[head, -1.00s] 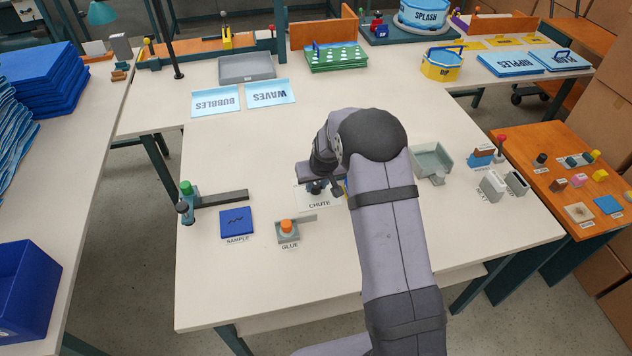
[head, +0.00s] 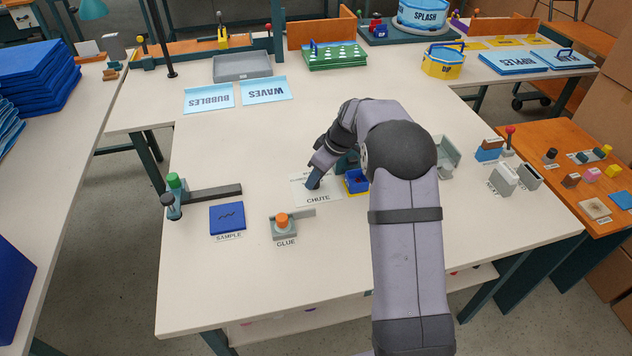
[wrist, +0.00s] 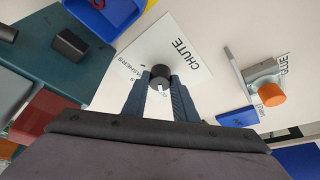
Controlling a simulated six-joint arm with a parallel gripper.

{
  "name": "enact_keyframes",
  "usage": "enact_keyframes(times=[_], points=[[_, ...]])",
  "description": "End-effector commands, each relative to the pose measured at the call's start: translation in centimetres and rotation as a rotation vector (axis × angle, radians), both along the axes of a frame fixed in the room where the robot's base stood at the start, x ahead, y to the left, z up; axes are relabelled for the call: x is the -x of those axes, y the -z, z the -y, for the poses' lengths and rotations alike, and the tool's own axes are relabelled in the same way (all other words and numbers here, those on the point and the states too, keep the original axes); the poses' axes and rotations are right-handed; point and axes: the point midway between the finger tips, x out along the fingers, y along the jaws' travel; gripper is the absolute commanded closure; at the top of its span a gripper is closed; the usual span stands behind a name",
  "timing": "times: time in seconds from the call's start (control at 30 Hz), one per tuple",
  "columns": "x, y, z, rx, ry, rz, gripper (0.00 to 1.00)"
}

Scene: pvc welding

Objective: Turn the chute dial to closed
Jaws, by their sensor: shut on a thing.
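The chute dial (wrist: 160,72) is a small black round knob with a white pointer line, on a white plate (head: 318,198) marked CHUTE. In the wrist view the plate (wrist: 185,42) lies under the dial, and part of its other lettering is covered. My gripper (wrist: 160,86) has one finger on each side of the dial and is shut on it. In the head view my gripper (head: 314,183) points down at the plate, and its fingers hide the dial. The pointer runs between the fingers, toward the palm; I cannot tell which setting it marks.
A small blue bin (head: 357,183) on a yellow base stands just right of the plate. The glue holder (head: 285,229) with its orange cap and the blue sample pad (head: 228,217) lie to the left and front.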

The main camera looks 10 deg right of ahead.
Motion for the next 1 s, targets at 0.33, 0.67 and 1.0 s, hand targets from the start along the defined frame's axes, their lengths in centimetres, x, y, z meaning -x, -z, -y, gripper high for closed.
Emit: enact_keyframes(times=[0.33, 0.67, 1.0], points=[[-0.05, -0.06, 0.06, 0.002, -0.061, 0.0, 0.97], [-0.05, -0.07, 0.06, 0.002, -0.062, 0.001, 0.7], [-0.03, -0.05, 0.06, 0.002, -0.06, 0.0, 0.56]])
